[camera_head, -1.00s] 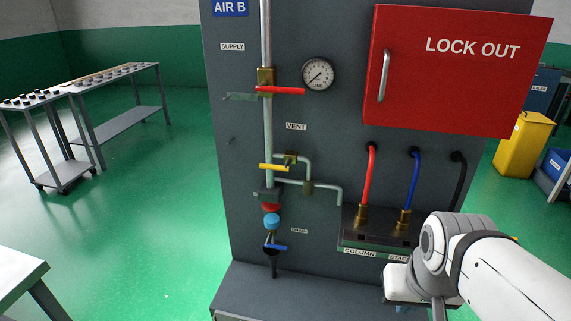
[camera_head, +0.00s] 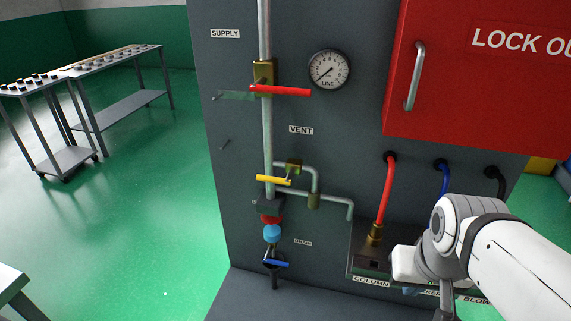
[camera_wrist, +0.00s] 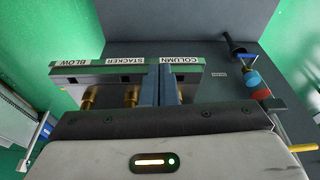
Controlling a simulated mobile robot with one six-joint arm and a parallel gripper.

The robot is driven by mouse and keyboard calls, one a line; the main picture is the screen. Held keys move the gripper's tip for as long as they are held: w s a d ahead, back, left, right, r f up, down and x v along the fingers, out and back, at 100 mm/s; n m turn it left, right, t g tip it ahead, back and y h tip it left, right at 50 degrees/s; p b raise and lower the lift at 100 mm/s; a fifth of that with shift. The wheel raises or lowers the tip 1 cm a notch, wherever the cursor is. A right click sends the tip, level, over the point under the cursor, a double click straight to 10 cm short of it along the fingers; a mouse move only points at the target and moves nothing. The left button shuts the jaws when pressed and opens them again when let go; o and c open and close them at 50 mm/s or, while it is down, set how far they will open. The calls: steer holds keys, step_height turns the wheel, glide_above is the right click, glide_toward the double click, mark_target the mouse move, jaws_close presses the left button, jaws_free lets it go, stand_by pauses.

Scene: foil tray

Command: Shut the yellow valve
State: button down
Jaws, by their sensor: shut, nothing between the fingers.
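The yellow valve handle (camera_head: 273,180) lies nearly level below the VENT label, crossing in front of the vertical grey pipe. Its brass body (camera_head: 294,166) sits just above right, on a bent side pipe. In the wrist view, the yellow handle (camera_wrist: 303,148) shows at the lower right edge. My gripper (camera_wrist: 158,72) is shut and empty, in front of the hose fittings with the COLUMN and STACKER labels. It is apart from the yellow valve, to its right and lower in the head view. There its fingers are mostly hidden by my arm.
A red valve handle (camera_head: 282,91) is above, a blue handle (camera_head: 275,264) below. A pressure gauge (camera_head: 329,69) and red LOCK OUT box (camera_head: 470,70) are at upper right. A red hose (camera_head: 387,190) rises near my arm. Open floor (camera_head: 140,220) lies left.

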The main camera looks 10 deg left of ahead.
steer(key=w+a+f+n+t+h+b, duration=0.25)
steer(key=w+n+h, duration=0.2)
steer(key=n, duration=0.45)
steer(key=w+a+f+n+t+h+b, duration=0.1)
steer(key=w+a+f+n+h+b, duration=0.3)
steer(key=n, duration=0.6)
steer(key=a+r+n+t+y+b, duration=0.2)
steer(key=a+n+t+y, duration=0.5)
steer(key=a, duration=1.7)
steer(key=n+t, duration=0.5)
steer(key=n, duration=0.4)
steer(key=shift+a, duration=0.3)
